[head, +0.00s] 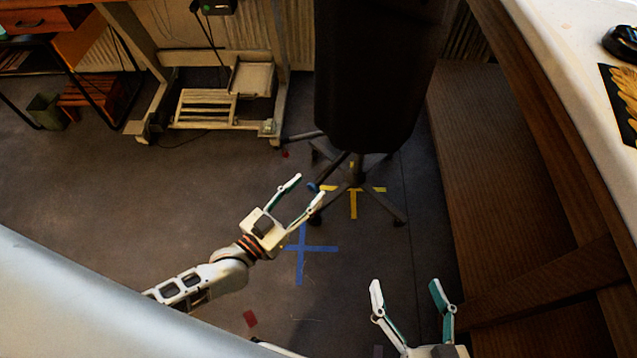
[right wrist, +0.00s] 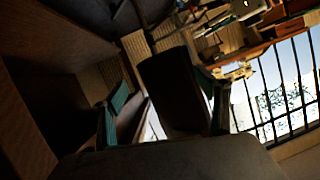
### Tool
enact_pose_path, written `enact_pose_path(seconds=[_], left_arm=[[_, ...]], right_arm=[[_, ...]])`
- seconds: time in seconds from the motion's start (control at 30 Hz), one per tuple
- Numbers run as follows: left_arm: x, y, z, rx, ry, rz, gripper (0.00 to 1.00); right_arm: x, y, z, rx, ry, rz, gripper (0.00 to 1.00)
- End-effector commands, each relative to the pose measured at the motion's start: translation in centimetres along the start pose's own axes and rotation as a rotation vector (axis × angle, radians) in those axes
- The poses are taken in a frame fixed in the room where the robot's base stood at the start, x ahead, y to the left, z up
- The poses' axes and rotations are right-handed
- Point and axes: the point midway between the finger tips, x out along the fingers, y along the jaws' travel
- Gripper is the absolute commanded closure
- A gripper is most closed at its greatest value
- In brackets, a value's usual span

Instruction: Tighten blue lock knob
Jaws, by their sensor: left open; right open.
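A small blue knob (head: 312,187) shows in the head view at the end of a dark rod, low on the stand (head: 356,172) under a large dark form. My left gripper (head: 309,188) is open, with its two fingertips on either side of the knob. Whether they touch it, I cannot tell. My right gripper (head: 406,284) is open and empty at the bottom of the head view, well apart from the stand. In the right wrist view its open fingers (right wrist: 168,98) frame the dark form (right wrist: 175,90) beyond them. The knob cannot be made out there.
A wooden table (head: 545,90) with a pale top and a brown lower panel (head: 490,170) bounds the right side. Yellow tape (head: 353,203) and a blue tape cross (head: 302,249) mark the floor. A pale metal frame (head: 205,108) stands at the back left.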

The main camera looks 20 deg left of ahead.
Motion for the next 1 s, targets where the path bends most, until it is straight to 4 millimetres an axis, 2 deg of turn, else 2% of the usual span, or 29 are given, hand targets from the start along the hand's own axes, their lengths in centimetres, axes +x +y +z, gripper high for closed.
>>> enact_pose_path(seconds=[0.03, 0.1, 0.2, 0.3, 0.4, 0.57, 1.0], left_arm=[[-1.0, 0.0, 6.3, -0.023, -0.047, -0.011, 0.57], [-0.8, -0.7, 9.7, -0.029, -0.049, -0.032, 0.57], [-0.5, -2.1, 13.4, -0.030, -0.047, -0.066, 0.57], [-0.1, -3.4, 15.8, -0.024, -0.041, -0.095, 0.57], [0.3, -4.3, 16.7, -0.016, -0.031, -0.114, 0.57], [1.3, -5.0, 16.6, -0.011, -0.019, -0.125, 0.57], [7.2, -5.7, 16.8, -0.011, -0.019, -0.124, 0.57]], right_arm=[[-0.2, 0.0, 3.7, 0.058, -0.052, 0.005, 0.26], [-0.3, 0.0, 4.6, 0.100, -0.060, 0.009, 0.26], [-0.4, 0.1, 5.3, 0.153, -0.065, 0.018, 0.26], [-0.4, 0.2, 5.3, 0.187, -0.060, 0.026, 0.26], [-0.4, 0.4, 5.1, 0.205, -0.053, 0.030, 0.26], [-0.3, 0.3, 4.6, 0.222, -0.041, 0.031, 0.26], [-0.1, -1.0, 5.2, 0.365, -0.023, 0.022, 0.26]])
